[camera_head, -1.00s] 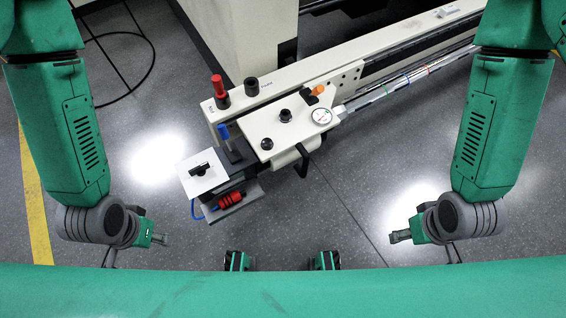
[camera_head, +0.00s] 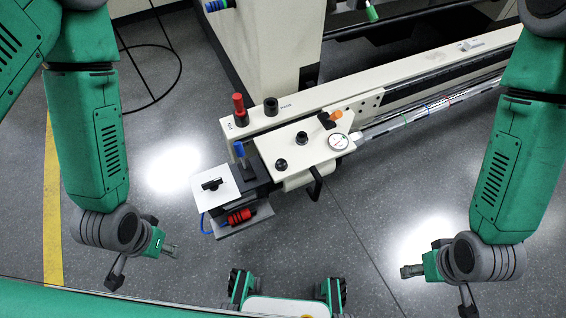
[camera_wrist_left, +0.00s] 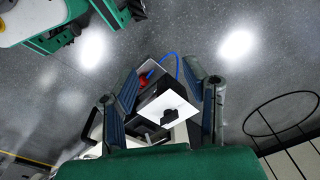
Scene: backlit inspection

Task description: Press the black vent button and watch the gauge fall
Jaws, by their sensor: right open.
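On the cream machine, black knobs or buttons sit on the top panel (camera_head: 301,138) and at the panel's left end (camera_head: 281,163); another black cap (camera_head: 271,106) is on the rail behind. I cannot tell which is the vent button, as labels are too small to read. The round white gauge (camera_head: 338,141) is at the panel's right end; its reading is unclear. My left gripper (camera_head: 168,250) is empty, below left of the machine; its fingers stand apart in the left wrist view (camera_wrist_left: 172,88). My right gripper (camera_head: 405,271) is open and empty, low right. Neither touches the machine.
A red knob (camera_head: 239,105), a blue-topped lever (camera_head: 240,150) and an orange lever (camera_head: 335,115) stand up around the panel.

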